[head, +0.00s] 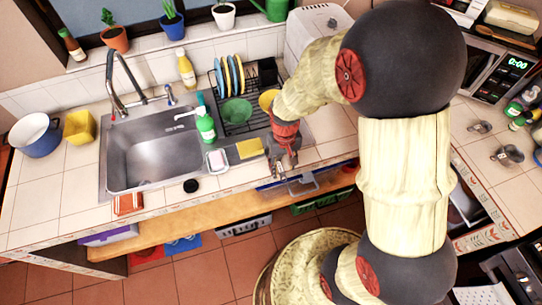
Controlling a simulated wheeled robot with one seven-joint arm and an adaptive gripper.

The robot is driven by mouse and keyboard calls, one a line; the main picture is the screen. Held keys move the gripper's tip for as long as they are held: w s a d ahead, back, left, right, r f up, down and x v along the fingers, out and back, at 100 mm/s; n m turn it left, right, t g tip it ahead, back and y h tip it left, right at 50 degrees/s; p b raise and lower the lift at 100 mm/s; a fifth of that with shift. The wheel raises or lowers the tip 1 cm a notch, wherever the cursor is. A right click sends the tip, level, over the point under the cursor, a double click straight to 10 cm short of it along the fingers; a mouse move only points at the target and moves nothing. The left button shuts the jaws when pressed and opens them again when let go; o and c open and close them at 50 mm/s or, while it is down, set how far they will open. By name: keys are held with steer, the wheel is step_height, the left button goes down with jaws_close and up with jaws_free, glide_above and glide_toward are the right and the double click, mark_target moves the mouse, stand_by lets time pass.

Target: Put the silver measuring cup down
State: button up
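My gripper (283,160) is at the front edge of the counter, just right of the yellow sponge, and points down. It is small in the view and I cannot tell whether its fingers are open or shut. A grey, silvery shape (303,186) shows just below and right of the fingers, in front of the counter edge. It may be the silver measuring cup, but I cannot tell whether the fingers touch it. Two small silver metal pieces, one upper (480,127) and one lower (507,154), lie on the right counter.
The sink (152,158) is to the left, with a dish rack (262,118) holding plates and a green bowl. A green soap bottle (206,126) and yellow sponge (250,148) stand near the rack. Tiled counter right of my gripper (335,135) is clear.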

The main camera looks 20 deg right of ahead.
mark_target(281, 172)
steer(key=shift+w+a+r+t, duration=0.15)
steer(key=shift+w+t, duration=0.15)
steer(key=shift+w, duration=0.35)
steer(key=f, duration=0.2)
steer(key=f+b, duration=0.1)
steer(key=f, duration=0.4)
steer(key=shift+w+d+f, duration=0.15)
steer(key=shift+d+f, duration=0.15)
steer(key=shift+c, duration=1)
steer(key=c, duration=0.7)
jaws_close()
